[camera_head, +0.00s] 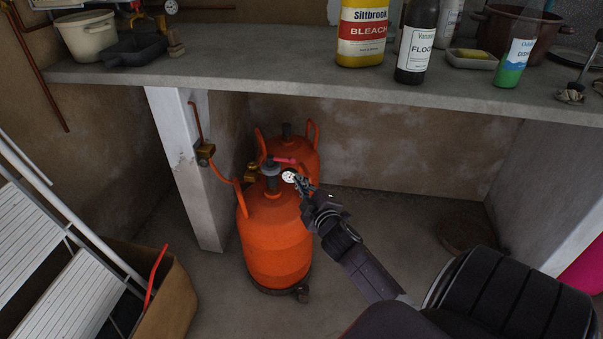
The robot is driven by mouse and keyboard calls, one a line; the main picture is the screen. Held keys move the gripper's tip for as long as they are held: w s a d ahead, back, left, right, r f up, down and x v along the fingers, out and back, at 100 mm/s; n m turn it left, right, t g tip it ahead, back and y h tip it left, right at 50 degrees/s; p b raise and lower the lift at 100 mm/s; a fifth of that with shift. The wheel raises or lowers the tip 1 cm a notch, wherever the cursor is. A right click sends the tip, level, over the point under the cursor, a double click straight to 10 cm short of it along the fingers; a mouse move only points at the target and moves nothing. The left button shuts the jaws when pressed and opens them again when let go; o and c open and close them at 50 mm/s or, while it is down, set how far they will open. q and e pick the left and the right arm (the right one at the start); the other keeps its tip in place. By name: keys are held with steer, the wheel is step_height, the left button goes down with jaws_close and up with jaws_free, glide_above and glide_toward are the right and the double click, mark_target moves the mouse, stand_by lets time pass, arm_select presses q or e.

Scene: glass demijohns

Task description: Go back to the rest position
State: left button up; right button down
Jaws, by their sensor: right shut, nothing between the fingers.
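My right gripper (297,182) is shut and empty. In the head view it appears in front of the upper right part of an orange gas cylinder (272,243), close to the valve on its top (270,172). I cannot tell whether it touches the cylinder. My right arm (365,268) reaches in from the lower right. My left gripper is not in view.
A second orange cylinder (309,159) stands behind the first, under a grey counter (255,72). A white pillar (186,165) is to their left. A cardboard box (172,302) and a white stepladder (60,285) stand at lower left. Bottles, including a yellow bleach bottle (362,32), stand on the counter.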

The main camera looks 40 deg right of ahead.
steer(key=shift+s+a, duration=0.15)
steer(key=shift+s, duration=0.15)
